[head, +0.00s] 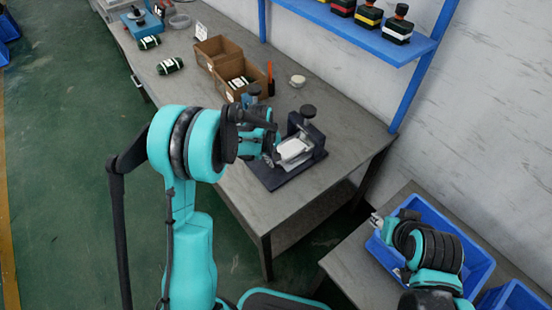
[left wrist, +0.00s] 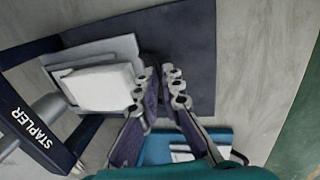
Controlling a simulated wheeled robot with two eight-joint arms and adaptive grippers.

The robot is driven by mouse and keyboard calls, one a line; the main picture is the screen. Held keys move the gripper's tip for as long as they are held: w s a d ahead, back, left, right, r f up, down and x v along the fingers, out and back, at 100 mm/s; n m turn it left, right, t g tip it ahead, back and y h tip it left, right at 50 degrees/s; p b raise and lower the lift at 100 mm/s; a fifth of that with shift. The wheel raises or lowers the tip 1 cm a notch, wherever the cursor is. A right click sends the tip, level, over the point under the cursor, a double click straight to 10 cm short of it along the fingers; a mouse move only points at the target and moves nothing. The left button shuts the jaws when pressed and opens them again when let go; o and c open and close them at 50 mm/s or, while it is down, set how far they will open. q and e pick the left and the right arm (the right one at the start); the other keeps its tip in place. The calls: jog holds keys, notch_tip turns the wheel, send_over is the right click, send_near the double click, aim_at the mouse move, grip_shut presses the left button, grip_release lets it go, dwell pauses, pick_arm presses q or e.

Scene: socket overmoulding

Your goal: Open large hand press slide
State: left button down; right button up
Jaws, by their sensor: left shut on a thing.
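The large hand press (head: 307,140) stands on the grey table, with a dark base plate and a black knob on top. Its light slide (head: 294,149) sticks out at the front. In the left wrist view the slide (left wrist: 133,48) carries a white block (left wrist: 100,86) beside a dark frame lettered STAPLER (left wrist: 32,128). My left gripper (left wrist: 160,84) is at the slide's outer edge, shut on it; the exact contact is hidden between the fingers. In the head view my left gripper (head: 272,155) is partly covered by my arm. My right gripper (head: 376,222) is by a blue bin, its fingers too small to read.
Cardboard boxes (head: 215,50) and green-black parts (head: 170,66) lie farther back on the table (head: 300,205). The blue bin (head: 480,270) stands at right. A blue device (left wrist: 190,146) lies beside my left gripper.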

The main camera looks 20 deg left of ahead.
pick_arm(q)
jog(key=s+a, duration=0.1)
jog(key=s, duration=0.1)
jog(key=s+a, duration=0.4)
jog(key=shift+s, duration=0.1)
jog(key=c, duration=1.9)
grip_release()
jog(key=shift+d, duration=0.2)
jog(key=shift+o, duration=1.3)
jog(key=shift+w+f, duration=0.15)
jog(key=shift+w, duration=0.15)
jog(key=shift+s, duration=0.1)
notch_tip(320, 180, up, 12)
jog(key=s+a, duration=0.1)
jog(key=shift+s+a, duration=0.15)
jog(key=shift+s, duration=0.2)
